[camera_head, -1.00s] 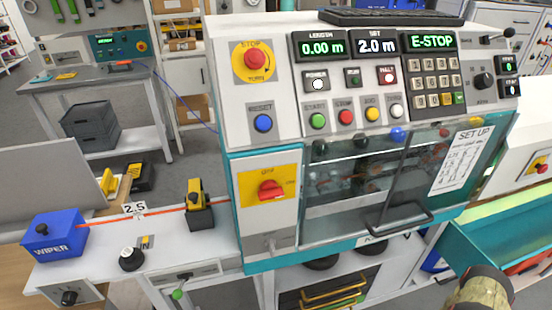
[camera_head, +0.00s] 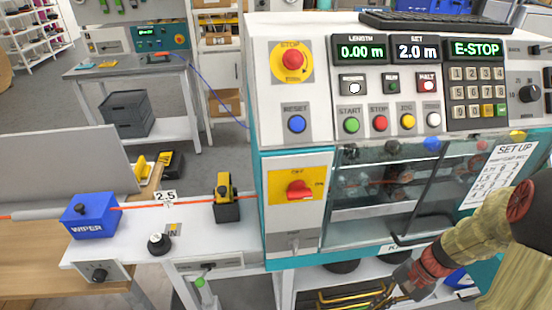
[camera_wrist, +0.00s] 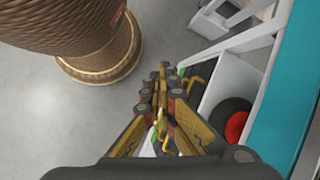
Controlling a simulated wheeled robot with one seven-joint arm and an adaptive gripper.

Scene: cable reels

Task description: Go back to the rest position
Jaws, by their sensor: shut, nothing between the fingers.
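My arm reaches in from the right edge of the head view, covering the lower right of the machine. My gripper (camera_head: 402,290) is low in front of the machine's lower shelf, pointing down. In the wrist view my gripper (camera_wrist: 163,80) shows with its fingers together and nothing between them. The floor, a cable reel (camera_wrist: 85,30) and a white frame (camera_wrist: 232,45) lie beyond the fingers.
The machine (camera_head: 290,100) with its red switch (camera_head: 299,190) and clear guard stands ahead. Its display reads E-STOP. A blue wiper box (camera_head: 88,216) and yellow-black device (camera_head: 227,198) sit on the left bench. A teal panel (camera_wrist: 300,85) lies right in the wrist view.

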